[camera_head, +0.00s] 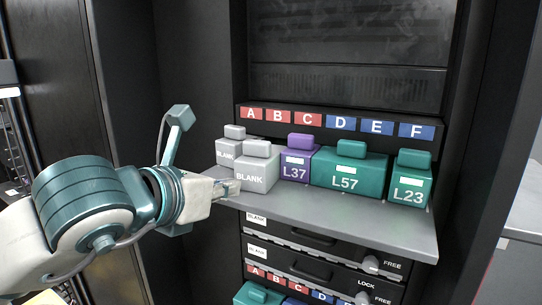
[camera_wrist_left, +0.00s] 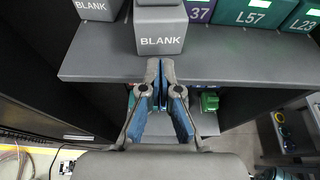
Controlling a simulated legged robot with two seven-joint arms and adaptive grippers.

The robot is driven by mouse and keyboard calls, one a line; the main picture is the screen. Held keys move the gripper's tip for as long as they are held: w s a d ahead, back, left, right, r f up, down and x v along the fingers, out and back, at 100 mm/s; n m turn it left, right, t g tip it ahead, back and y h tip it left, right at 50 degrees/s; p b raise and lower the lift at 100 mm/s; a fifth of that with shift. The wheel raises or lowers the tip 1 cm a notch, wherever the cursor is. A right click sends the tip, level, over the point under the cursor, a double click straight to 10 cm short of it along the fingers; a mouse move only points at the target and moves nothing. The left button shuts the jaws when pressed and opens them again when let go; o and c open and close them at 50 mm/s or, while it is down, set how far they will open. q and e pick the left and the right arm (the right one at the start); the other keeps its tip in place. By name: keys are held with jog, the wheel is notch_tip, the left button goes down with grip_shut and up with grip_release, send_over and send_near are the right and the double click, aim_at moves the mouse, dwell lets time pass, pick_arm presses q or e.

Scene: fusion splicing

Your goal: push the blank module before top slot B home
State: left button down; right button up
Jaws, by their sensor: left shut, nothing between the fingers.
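The light grey blank module before top slot B (camera_head: 257,176) stands upright on the grey shelf (camera_head: 340,215), below the red B label (camera_head: 278,116). In the left wrist view the same blank module (camera_wrist_left: 160,40) sticks out toward me, further than its neighbours. Its front face is close to the fingertips. My left gripper (camera_head: 232,188) is shut and empty, at the shelf's front edge just in front of the module. In the left wrist view the left gripper's fingertips (camera_wrist_left: 160,68) are together and point at the module's face. I cannot tell whether they touch it. My right gripper is not in view.
Another blank module (camera_head: 226,153) stands to the left, further back. To the right stand purple L37 (camera_head: 296,168), wide green L57 (camera_head: 347,179) and green L23 (camera_head: 409,190). Drawers with handles (camera_head: 312,268) lie below the shelf. Dark cabinet walls flank it.

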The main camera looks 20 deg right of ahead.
aim_at(250, 178)
pick_arm(q)
jog(key=shift+w+d+p, duration=0.5)
jog(key=shift+w+d, duration=0.3)
jog(key=shift+d, duration=0.2)
jog(key=shift+w+d+p, duration=0.5)
jog(key=shift+w+d, duration=0.25)
jog(key=shift+d, duration=0.25)
jog(key=shift+w+d+r+p, duration=0.1)
jog(key=shift+w+d+p, duration=0.65)
jog(key=shift+d, duration=0.25)
jog(key=shift+w+d+p, duration=0.5)
jog(key=shift+w+d, duration=0.3)
jog(key=shift+d, duration=0.15)
jog(key=shift+w+d+p, duration=0.5)
jog(key=shift+d, duration=0.1)
jog(key=shift+s+a+f+b, duration=0.2)
jog(key=shift+a+b, duration=0.1)
jog(key=shift+b, duration=0.3)
jog(key=s+a+b, duration=0.4)
jog(key=a+b, duration=0.1)
jog(key=shift+s+a+r, duration=0.1)
jog(key=shift+s+a, duration=0.1)
jog(key=shift+a, duration=0.2)
jog(key=shift+d, duration=0.25)
